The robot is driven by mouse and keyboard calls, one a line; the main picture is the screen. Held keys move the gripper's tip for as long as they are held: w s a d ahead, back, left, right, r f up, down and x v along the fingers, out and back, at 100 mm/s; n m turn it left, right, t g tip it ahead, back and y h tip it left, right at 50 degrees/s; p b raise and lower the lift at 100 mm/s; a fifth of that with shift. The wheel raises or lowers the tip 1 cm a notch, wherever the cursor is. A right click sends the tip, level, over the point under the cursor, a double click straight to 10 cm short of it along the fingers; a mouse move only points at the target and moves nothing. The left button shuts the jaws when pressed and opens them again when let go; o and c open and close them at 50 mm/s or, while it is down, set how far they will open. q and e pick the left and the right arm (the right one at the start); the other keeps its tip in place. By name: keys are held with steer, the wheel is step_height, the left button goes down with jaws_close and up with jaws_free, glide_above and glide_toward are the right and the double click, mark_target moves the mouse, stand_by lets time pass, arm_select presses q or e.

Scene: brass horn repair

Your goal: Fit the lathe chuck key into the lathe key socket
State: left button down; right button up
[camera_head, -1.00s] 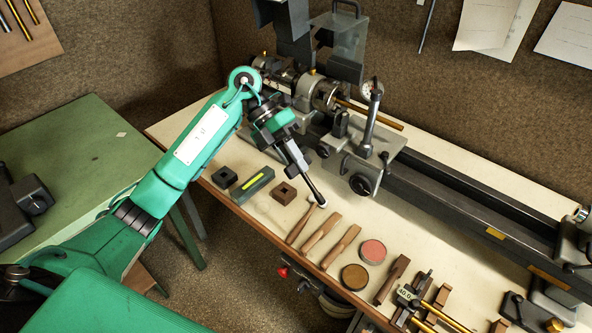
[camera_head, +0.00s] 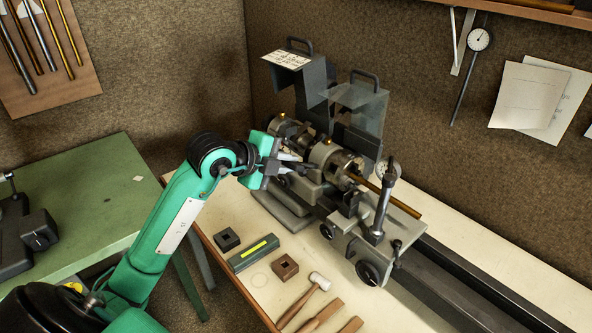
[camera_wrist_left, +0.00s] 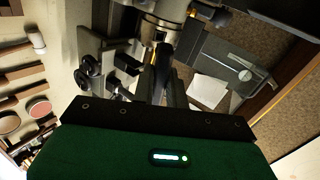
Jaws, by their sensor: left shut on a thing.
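My left gripper (camera_head: 283,164) is shut on a dark, slim thing, which I take to be the lathe chuck key (camera_head: 305,166). It is held close in front of the lathe chuck (camera_head: 334,160), pointing toward it. In the left wrist view, the dark key (camera_wrist_left: 161,62) runs up from the gripper toward the grey chuck (camera_wrist_left: 164,9). I cannot tell whether its tip touches the chuck. My right gripper is not in view.
A brass rod (camera_head: 395,199) sticks out of the chuck to the right. A dial gauge post (camera_head: 381,208) and carriage handwheel (camera_head: 371,273) stand close by. Raised guards (camera_head: 357,98) rise behind. Square-holed blocks (camera_head: 285,266) and a white-headed hammer (camera_head: 318,281) lie on the bench front.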

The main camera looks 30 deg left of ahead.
mark_target(301, 163)
arm_select(q)
steer(key=shift+s+r, duration=0.1)
steer(key=shift+s, duration=0.15)
steer(key=shift+b+x, duration=0.3)
steer(key=shift+x, duration=0.5)
steer(key=shift+w+d+f, duration=0.1)
steer(key=shift+w+f, duration=0.1)
steer(key=shift+w, duration=0.1)
steer(key=b+x, duration=0.1)
steer(key=x, duration=0.2)
steer(key=shift+w+d+f, duration=0.1)
steer(key=shift+w+f, duration=0.05)
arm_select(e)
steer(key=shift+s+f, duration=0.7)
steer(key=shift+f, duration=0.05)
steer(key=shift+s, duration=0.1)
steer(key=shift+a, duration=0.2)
arm_select(q)
steer(key=shift+w, duration=0.1)
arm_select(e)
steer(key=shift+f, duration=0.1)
